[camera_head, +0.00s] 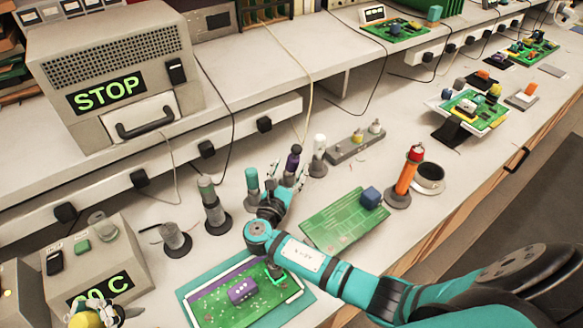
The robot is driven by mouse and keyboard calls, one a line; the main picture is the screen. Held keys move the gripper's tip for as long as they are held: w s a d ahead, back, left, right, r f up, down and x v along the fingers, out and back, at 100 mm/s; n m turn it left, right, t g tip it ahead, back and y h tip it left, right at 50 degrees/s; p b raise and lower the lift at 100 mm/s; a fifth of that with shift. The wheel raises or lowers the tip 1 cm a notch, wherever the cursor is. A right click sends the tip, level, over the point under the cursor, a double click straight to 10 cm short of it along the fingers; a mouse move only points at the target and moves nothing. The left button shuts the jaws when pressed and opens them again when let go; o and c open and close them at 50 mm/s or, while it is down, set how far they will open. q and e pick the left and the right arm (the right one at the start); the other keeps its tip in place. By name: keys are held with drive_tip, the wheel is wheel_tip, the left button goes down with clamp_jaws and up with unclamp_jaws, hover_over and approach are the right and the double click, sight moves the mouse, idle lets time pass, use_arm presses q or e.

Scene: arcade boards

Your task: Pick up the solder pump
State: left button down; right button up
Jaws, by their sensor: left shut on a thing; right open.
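Several upright tools stand in small round bases, and I cannot tell for sure which is the solder pump. They include a grey one (212,205), a teal one (252,182), a dark purple one (293,160), a white one (318,152) and an orange one with a red top (408,172). My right gripper (290,172) reaches in on the arm from the lower right. Its fingers are open close by the purple tool, between the teal and white ones. Whether they touch it is too small to tell.
A green board with a blue block (330,222) and a purple-edged board (215,303) lie near my arm. A grey STOP machine (120,65) stands on the shelf. Cables hang behind the tools.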

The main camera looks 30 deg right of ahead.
sight(290, 168)
drive_tip(key=b+x, duration=0.1)
drive_tip(key=x, duration=0.2)
drive_tip(key=shift+w+d+f, duration=0.1)
drive_tip(key=shift+w+d, duration=0.1)
drive_tip(key=shift+d, duration=0.05)
drive_tip(key=shift+s+a, duration=0.15)
drive_tip(key=c, duration=0.4)
clamp_jaws()
